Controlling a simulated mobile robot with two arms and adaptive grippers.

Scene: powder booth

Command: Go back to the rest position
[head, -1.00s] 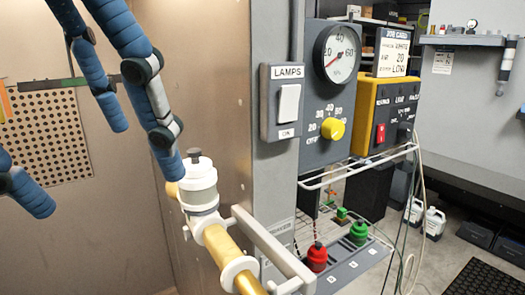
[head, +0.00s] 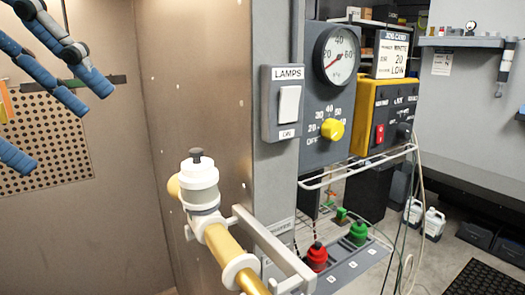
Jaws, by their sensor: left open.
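My left gripper (head: 64,132) is at the upper left of the head view, in front of the booth's back wall. Its blue padded fingers are spread open with nothing between them. The base of the hand is cut off by the picture edge. The white-capped cup (head: 201,182) on the brass tube (head: 222,243) stands to the right of the fingers, clear of them. My right gripper is not in view.
A white bracket (head: 270,243) juts out under the brass tube. The lamps switch (head: 289,104), a gauge (head: 337,55), a yellow knob (head: 332,129) and a yellow control box (head: 368,105) are on the right.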

